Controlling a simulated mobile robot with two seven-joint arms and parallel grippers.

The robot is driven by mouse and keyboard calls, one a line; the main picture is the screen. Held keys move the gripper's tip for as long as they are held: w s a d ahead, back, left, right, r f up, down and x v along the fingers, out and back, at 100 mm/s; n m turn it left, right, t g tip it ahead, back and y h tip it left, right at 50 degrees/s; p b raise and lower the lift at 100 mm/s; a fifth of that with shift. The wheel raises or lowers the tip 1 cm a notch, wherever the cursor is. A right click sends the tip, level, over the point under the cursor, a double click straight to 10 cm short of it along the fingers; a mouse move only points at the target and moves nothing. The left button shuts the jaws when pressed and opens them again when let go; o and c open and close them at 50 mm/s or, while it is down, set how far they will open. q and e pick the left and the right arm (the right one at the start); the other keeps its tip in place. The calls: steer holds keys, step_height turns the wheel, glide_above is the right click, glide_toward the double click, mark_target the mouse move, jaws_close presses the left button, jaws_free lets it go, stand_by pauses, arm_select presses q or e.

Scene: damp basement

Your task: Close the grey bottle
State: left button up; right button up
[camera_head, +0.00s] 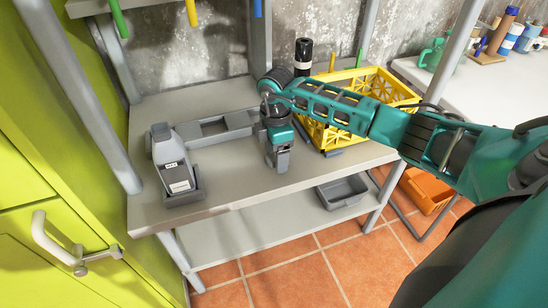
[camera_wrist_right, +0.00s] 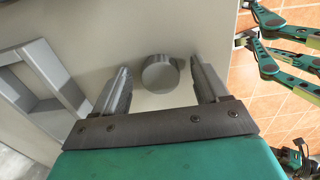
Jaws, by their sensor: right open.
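The grey bottle (camera_head: 172,160) with a white label stands upright in a dark grey holder (camera_head: 186,197) at the left of the table. Its mouth is too small to make out. My right gripper (camera_head: 277,158) points down over the table, to the right of the bottle and apart from it. In the right wrist view its jaws (camera_wrist_right: 160,84) are open. A round grey cap (camera_wrist_right: 160,73) sits between and just beyond the fingertips, not gripped. In the head view the gripper hides the cap.
A grey frame-like fixture (camera_head: 218,127) lies between bottle and gripper. A yellow crate (camera_head: 360,85) and a black cylinder (camera_head: 303,55) stand behind and right. The table's front edge is close. A grey bin (camera_head: 342,192) sits on the lower shelf.

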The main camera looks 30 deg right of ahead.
steer(key=shift+c, duration=0.3)
steer(key=c, duration=1.1)
steer(key=shift+o, duration=0.2)
steer(key=shift+r, duration=0.1)
step_height(320, 180, up, 20)
steer(key=p, duration=0.1)
